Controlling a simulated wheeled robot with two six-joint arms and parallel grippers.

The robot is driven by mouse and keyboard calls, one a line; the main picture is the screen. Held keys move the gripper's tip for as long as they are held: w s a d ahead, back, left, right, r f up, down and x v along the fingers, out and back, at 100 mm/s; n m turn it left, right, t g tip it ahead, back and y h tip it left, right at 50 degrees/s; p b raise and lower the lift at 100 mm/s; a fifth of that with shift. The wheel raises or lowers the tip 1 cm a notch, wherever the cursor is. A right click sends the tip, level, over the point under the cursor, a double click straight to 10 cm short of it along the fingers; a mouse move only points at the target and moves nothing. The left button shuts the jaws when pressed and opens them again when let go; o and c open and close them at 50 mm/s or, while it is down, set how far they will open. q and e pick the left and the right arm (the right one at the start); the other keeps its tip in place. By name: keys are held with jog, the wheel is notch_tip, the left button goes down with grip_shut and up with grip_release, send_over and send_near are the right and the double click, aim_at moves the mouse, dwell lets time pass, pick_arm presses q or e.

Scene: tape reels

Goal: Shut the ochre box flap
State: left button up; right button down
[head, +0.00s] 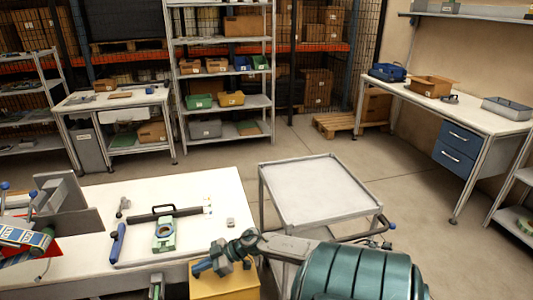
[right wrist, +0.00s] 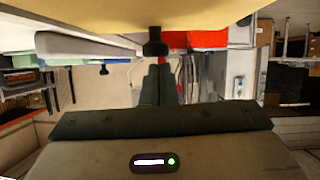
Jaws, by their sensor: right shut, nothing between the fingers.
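The ochre box (head: 228,284) stands at the bottom of the head view, by the front right corner of the white table. Its upper part shows; the rest is cut off or behind my arm. An ochre surface (right wrist: 150,12) also fills the top of the right wrist view, very close; I cannot tell whether it is flap or wall. A black knob (right wrist: 155,45) shows at its edge. My right gripper (head: 216,262) is over the box's far edge, shut and empty; its dark fingers (right wrist: 157,85) show in the wrist view. The flap's angle is unclear. My left gripper is not in view.
The white table (head: 215,185) bears a green tape reel holder (head: 164,236), a blue-handled tool (head: 117,243) and a grey stand (head: 70,208). A grey cart (head: 312,188) with an empty top stands to the right. Floor is clear behind the table.

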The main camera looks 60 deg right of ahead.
jog(key=shift+s+d+r, duration=0.1)
jog(key=shift+s+d, duration=0.15)
jog(key=shift+s, duration=0.05)
jog(key=v, duration=0.8)
jog(key=shift+s+r+p, duration=0.1)
jog(key=shift+r+p, duration=0.1)
jog(key=shift+p, duration=0.1)
jog(key=shift+v, duration=0.8)
jog(key=shift+f, duration=0.1)
